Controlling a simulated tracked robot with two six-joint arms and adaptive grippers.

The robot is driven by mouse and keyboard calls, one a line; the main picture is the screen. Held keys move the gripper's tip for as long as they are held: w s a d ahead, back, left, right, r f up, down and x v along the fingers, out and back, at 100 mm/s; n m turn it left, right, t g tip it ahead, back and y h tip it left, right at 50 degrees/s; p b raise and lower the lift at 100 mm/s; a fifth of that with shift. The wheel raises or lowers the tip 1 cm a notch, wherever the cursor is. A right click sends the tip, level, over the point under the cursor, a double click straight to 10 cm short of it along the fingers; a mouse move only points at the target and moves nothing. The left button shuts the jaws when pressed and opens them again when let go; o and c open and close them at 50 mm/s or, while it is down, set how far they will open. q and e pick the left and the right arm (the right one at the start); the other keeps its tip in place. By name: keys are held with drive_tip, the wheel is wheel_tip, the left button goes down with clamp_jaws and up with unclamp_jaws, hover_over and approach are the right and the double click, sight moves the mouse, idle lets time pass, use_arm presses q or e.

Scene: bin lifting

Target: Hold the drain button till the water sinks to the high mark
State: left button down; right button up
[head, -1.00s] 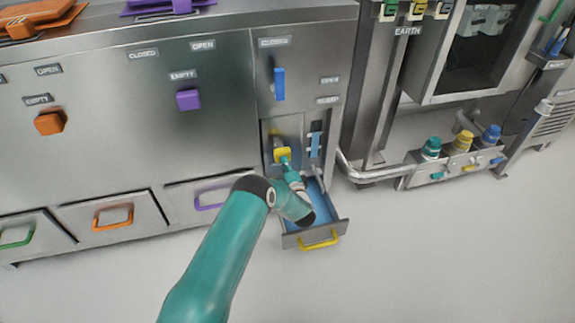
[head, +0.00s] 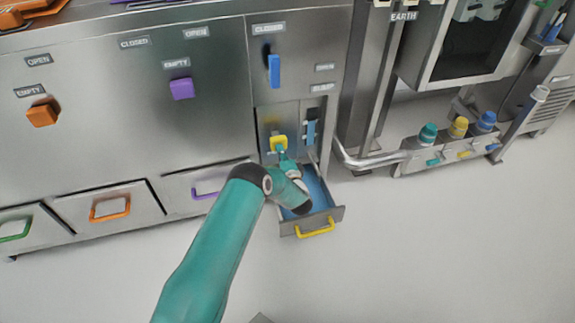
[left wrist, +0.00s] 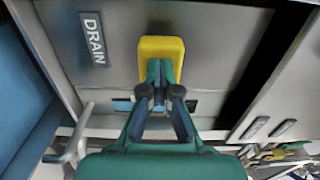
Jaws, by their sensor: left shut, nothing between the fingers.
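The yellow drain button (head: 279,142) sits on the metal panel in the recess above the open drawer. In the left wrist view the yellow button (left wrist: 161,58) is beside a label reading DRAIN (left wrist: 95,40). My left gripper (left wrist: 160,72) is shut and empty, with its fingertips against the button's front face as far as I can see. In the head view my left gripper (head: 283,157) covers the lower part of the button. A blue drawer (head: 319,190) with a yellow handle (head: 316,227) stands open below. No mark on a water level can be made out. My right gripper is not in view.
A blue handle (head: 274,72) and a small blue slider (head: 310,134) are on the panel near the button. A metal pipe (head: 372,160) runs to the right, towards teal, yellow and blue knobs (head: 458,127). The floor in front is clear.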

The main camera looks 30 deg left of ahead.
use_arm(q)
drive_tip(key=p+v, duration=0.4)
drive_tip(key=v, duration=0.9)
drive_tip(key=shift+s+d, duration=0.25)
drive_tip(key=shift+d, duration=0.05)
drive_tip(key=shift+f, duration=0.15)
wheel_tip(320, 180, up, 5)
drive_tip(key=a, duration=0.2)
drive_tip(key=s+d+f+n+g+h, duration=0.1)
drive_tip(key=s+d+f+h, duration=0.2)
drive_tip(key=d+h, duration=0.3)
drive_tip(key=s+d+f+n+g+h, duration=0.1)
drive_tip(key=s+d+f+h, duration=0.25)
drive_tip(key=d+h, duration=0.25)
drive_tip(key=s+d+f+n+g+h, duration=0.2)
drive_tip(key=s+d+n+g+h, duration=0.25)
drive_tip(key=s, duration=0.65)
drive_tip(key=s+d+f+n+g+h, duration=0.1)
drive_tip(key=s+d+n+g, duration=0.5)
drive_tip(key=s, duration=0.6)
wheel_tip(320, 180, up, 30)
drive_tip(key=m+t+p, duration=0.1)
drive_tip(key=m+p, duration=0.1)
drive_tip(key=p, duration=2.8)
drive_tip(key=shift+d+p, duration=0.3)
